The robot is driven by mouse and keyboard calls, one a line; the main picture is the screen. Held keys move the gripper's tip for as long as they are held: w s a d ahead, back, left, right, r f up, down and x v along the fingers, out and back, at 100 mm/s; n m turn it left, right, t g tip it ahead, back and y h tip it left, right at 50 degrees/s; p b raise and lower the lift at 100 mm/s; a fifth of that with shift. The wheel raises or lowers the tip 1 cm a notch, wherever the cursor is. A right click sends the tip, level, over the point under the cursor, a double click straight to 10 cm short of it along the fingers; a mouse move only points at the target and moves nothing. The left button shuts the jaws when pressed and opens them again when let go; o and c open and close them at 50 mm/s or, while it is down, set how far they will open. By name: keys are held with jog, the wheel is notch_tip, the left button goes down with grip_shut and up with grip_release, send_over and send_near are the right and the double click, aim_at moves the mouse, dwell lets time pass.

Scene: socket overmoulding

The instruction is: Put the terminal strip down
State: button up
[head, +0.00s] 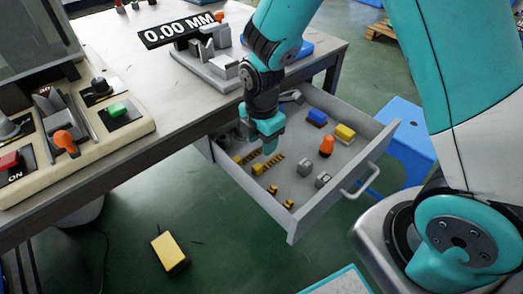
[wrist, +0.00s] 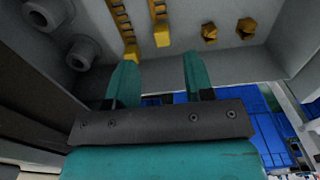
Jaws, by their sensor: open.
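Two thin yellow terminal strips lie on the floor of the open grey drawer (head: 340,213), a left one (head: 249,157) and a right one (head: 270,163). In the wrist view, the left strip (wrist: 121,22) and the right strip (wrist: 158,15) lie side by side, each with a yellow block at its near end. My gripper (head: 268,142) points down into the drawer close to the strips. In the wrist view its two teal fingers (wrist: 158,62) stand apart with nothing held between them. The strips' near ends show just beyond the fingertips; I cannot tell the height gap.
The workbench (head: 125,50) borders the drawer at left. A blue stool (head: 405,140) stands at right.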

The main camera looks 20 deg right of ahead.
jog(key=s+a+r+m+y, duration=0.2)
jog(key=s+r+m, duration=0.5)
jog(key=s+r, duration=0.2)
jog(key=s+a+r+m+y, duration=0.2)
jog(key=s+r+m, duration=0.5)
jog(key=r, duration=0.5)
jog(key=s, duration=0.2)
jog(key=shift+s+a+m, duration=0.3)
